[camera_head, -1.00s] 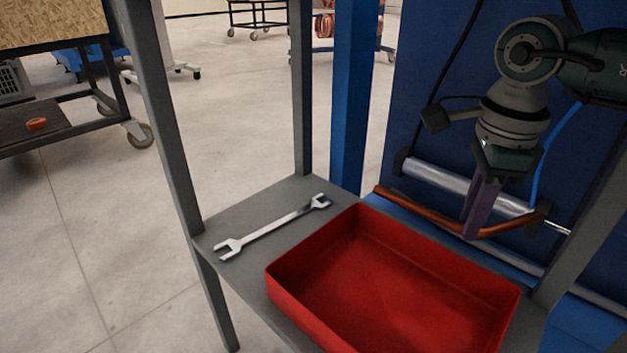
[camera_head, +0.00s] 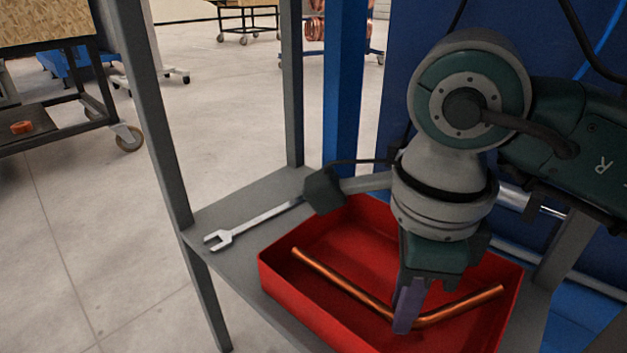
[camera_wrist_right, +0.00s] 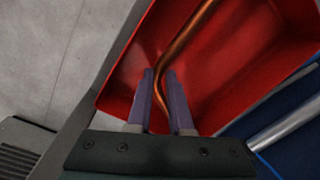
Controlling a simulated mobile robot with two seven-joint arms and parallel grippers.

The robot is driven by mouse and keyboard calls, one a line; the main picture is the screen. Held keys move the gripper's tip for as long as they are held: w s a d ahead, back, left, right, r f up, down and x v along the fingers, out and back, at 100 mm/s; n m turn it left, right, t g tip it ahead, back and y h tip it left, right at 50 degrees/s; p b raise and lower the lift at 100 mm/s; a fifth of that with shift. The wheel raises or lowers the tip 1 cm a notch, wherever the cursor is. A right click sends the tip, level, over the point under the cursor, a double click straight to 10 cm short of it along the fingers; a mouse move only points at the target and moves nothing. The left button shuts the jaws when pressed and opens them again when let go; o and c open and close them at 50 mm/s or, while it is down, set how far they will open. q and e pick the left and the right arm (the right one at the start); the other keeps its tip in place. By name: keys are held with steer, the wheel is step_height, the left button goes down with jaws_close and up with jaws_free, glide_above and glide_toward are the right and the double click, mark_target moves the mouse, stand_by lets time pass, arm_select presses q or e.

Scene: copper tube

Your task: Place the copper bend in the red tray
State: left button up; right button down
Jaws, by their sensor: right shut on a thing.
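The copper bend (camera_head: 340,282) is a thin, orange-brown bent tube. My right gripper (camera_head: 404,312) is shut on it near its bend, with the purple fingers pointing down. The tube appears over or within the red tray (camera_head: 288,292); I cannot tell whether it touches the floor. In the right wrist view the copper bend (camera_wrist_right: 186,37) runs between the fingers (camera_wrist_right: 160,80) and up across the red tray (camera_wrist_right: 121,88). The gripper and wrist hide part of the tray's back. My left gripper is not in view.
The tray stands on a grey shelf (camera_head: 222,262) with grey uprights. A blue post (camera_head: 345,100) rises behind, and a metal cylinder (camera_head: 520,202) lies at the back right.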

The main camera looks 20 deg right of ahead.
step_height(320, 180, down, 4)
steer(key=shift+a+r+b, duration=0.1)
steer(key=shift+r+b, duration=0.05)
steer(key=shift+b, duration=0.7)
steer(key=shift+r, duration=0.1)
steer(key=c, duration=0.8)
jaws_free()
step_height(320, 180, up, 7)
steer(key=p, duration=0.4)
steer(key=shift+s+p, duration=0.1)
steer(key=shift+p, duration=0.2)
steer(key=shift+s+a+r, duration=0.1)
steer(key=shift+r, duration=0.2)
